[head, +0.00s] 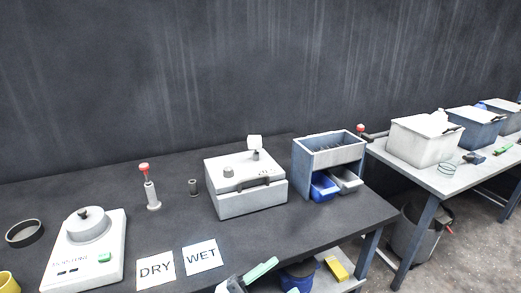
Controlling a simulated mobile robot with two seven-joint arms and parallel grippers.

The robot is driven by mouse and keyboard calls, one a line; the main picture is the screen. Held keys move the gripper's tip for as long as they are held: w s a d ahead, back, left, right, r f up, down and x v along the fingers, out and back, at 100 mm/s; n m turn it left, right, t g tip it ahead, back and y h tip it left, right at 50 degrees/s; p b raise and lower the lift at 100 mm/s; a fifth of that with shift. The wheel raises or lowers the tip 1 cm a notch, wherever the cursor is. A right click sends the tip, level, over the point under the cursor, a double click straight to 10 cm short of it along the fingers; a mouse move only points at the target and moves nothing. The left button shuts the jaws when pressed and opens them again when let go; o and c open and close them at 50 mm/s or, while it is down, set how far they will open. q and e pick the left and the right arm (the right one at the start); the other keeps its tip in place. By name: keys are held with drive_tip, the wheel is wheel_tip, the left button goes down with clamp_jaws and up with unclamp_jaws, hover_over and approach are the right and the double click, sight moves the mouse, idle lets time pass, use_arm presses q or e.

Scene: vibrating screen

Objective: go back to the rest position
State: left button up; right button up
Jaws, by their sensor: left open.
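Part of my left gripper (280,276) shows at the bottom edge, in front of the dark table's front edge and right of the WET card. A pale green finger points up and to the right. The gripper is open, and I see nothing held in it. Most of the gripper and its arm are cut off by the frame. My right gripper is not in view.
The dark table (120,190) bears a scale (70,262), a DRY card (156,269), a WET card (202,255), a white box-shaped machine (250,201) and a blue-grey bin rack (330,155). A yellow object (337,269) lies below. Another table (440,183) stands right.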

use_arm(q)
drive_tip(key=s+a+f+n+t+y, duration=0.1)
drive_tip(key=a+f+n+t+y, duration=0.7)
drive_tip(key=f+n, duration=0.25)
drive_tip(key=s+a+f+n+g+y, duration=0.4)
drive_tip(key=s+a+f, duration=0.3)
drive_tip(key=s+f, duration=0.3)
drive_tip(key=s+a+f+n+g+y, duration=0.5)
drive_tip(key=s+a+f, duration=0.3)
drive_tip(key=s, duration=0.3)
drive_tip(key=shift+s+f+n+y, duration=0.15)
drive_tip(key=shift+f+n+y, duration=0.3)
drive_tip(key=shift+f+y, duration=0.4)
